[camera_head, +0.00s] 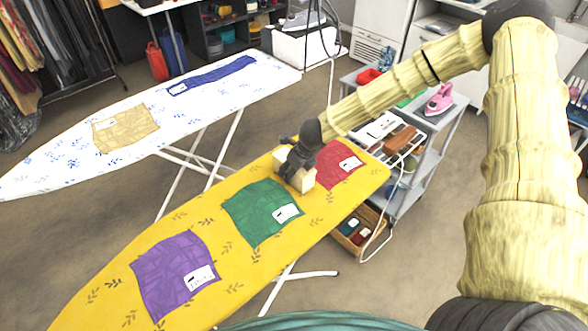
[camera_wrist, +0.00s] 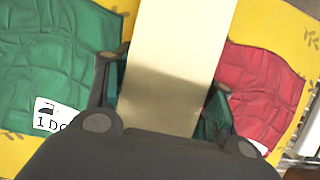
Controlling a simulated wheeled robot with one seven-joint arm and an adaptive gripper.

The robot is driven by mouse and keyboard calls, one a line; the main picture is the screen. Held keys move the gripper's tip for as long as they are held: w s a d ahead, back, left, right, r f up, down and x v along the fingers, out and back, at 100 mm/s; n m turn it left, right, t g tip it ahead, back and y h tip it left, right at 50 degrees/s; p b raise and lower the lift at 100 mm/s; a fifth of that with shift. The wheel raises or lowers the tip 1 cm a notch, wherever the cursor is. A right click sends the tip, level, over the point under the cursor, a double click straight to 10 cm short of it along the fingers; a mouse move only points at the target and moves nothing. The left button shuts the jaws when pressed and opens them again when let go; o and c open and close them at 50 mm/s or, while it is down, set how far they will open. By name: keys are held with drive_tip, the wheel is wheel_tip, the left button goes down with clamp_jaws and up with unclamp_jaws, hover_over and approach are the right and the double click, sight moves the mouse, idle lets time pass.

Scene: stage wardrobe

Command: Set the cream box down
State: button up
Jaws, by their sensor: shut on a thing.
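My gripper (camera_head: 291,163) is at the far right part of the yellow ironing board (camera_head: 205,228). It is shut on the cream box (camera_head: 305,182), which also fills the middle of the wrist view (camera_wrist: 178,60) between the two fingers. The box is between the green cloth (camera_head: 262,212) and the red cloth (camera_head: 338,165). I cannot tell whether its underside touches the board. The green cloth (camera_wrist: 60,65) is left of the box in the wrist view, and the red cloth (camera_wrist: 262,90) is right of it. Each has a white label.
A purple cloth (camera_head: 176,275) lies at the near end of the yellow board. A white ironing board (camera_head: 60,162) with tan and blue cloths stands behind. A grey cart (camera_head: 412,178) with a pink iron (camera_head: 440,99) stands to the right.

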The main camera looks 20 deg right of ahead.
drive_tip(key=shift+f, duration=0.15)
drive_tip(key=o, duration=1.1)
drive_tip(key=shift+o, duration=0.2)
drive_tip(key=shift+r, duration=0.25)
